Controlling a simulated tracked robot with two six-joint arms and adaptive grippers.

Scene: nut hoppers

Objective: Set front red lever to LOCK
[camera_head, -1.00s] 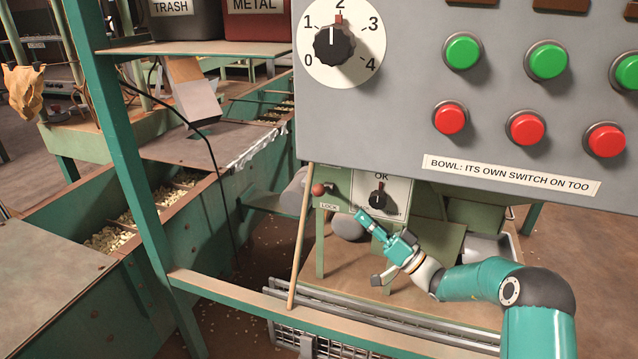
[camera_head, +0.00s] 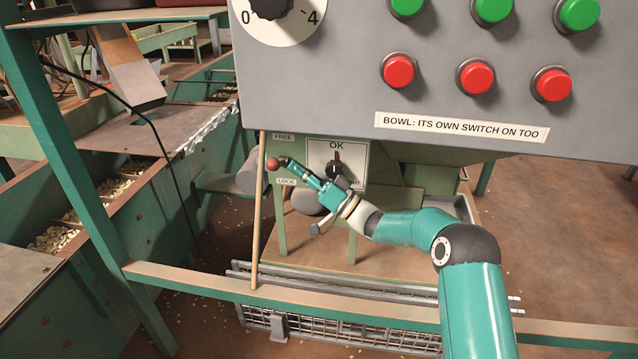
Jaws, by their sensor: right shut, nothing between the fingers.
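The red lever's ball knob (camera_head: 272,164) is at the left edge of the green housing, at a height between the FREE label (camera_head: 284,136) and the LOCK label (camera_head: 286,182). My right gripper (camera_head: 287,162) is shut and empty. Its fingertips are just right of the knob, in front of the lever's shaft, which they mostly hide. I cannot tell whether they touch the knob. My left gripper is not in view.
A grey control panel (camera_head: 330,90) with green and red buttons hangs above my right arm. A black selector (camera_head: 337,166) on an OK plate is behind the gripper. A wooden stick (camera_head: 258,225) stands just left of the knob. A green rail (camera_head: 190,282) crosses in front.

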